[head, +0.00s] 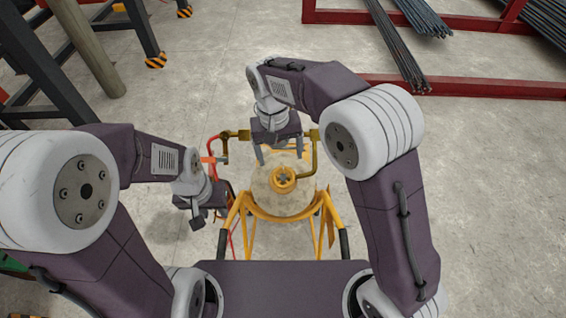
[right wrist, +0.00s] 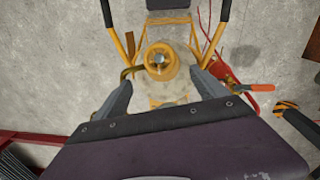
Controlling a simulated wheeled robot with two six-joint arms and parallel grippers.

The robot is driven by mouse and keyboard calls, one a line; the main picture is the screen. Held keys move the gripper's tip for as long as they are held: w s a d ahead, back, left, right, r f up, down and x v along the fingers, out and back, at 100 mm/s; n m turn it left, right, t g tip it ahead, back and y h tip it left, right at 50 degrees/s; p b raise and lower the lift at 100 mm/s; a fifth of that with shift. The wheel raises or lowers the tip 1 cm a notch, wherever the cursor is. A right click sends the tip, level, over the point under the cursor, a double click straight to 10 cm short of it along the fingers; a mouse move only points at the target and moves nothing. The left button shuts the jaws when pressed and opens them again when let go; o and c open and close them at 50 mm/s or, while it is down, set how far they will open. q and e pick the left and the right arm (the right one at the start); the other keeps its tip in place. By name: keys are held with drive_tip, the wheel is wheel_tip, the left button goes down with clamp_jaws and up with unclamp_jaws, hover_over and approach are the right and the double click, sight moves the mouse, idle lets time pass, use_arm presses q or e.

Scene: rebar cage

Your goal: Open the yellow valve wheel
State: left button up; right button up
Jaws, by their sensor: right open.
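The yellow valve wheel (head: 284,180) sits on top of a pale round tank held in a yellow tubular frame. It also shows in the right wrist view (right wrist: 161,60), just beyond the fingers. My right gripper (head: 280,155) is open and empty, with its two fingers apart and pointing toward the wheel. In the right wrist view its fingers (right wrist: 163,84) stand to either side below the wheel, apart from it. My left gripper (head: 196,215) hangs to the left of the yellow frame, away from the wheel; its jaw opening is not clear.
An orange-handled lever (head: 207,159) and red hose are on the left of the tank. The yellow frame (head: 240,210) has dark-gripped handles toward me. Red racks with rebar (head: 400,50) lie at the back right. Concrete floor (head: 490,190) is clear on the right.

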sight(283, 173)
drive_tip(key=s, duration=0.1)
drive_tip(key=s+f+p, duration=0.1)
drive_tip(key=s+f, duration=0.1)
drive_tip(key=shift+d, duration=0.25)
drive_tip(key=shift+s+f+p, duration=0.1)
drive_tip(key=shift+f+p, duration=0.6)
drive_tip(key=shift+f, duration=0.15)
drive_tip(key=w+f, duration=0.2)
drive_tip(key=f, duration=0.1)
drive_tip(key=w+f+p, duration=0.1)
drive_tip(key=shift+d+f, duration=0.1)
drive_tip(key=shift+f, duration=0.3)
drive_tip(key=shift+s+r, duration=0.15)
drive_tip(key=shift+s, duration=0.4)
drive_tip(key=shift+s+r, duration=0.1)
drive_tip(key=shift+s, duration=0.15)
drive_tip(key=c, duration=0.3)
drive_tip(key=shift+s, duration=0.1)
drive_tip(key=c, duration=0.6)
use_arm(q)
drive_tip(key=r, duration=0.1)
drive_tip(key=s+r, duration=0.1)
drive_tip(key=r, duration=0.2)
drive_tip(key=shift+s, duration=0.4)
use_arm(e)
drive_tip(key=shift+w, duration=0.2)
drive_tip(key=c, duration=0.5)
drive_tip(key=shift+o, duration=0.2)
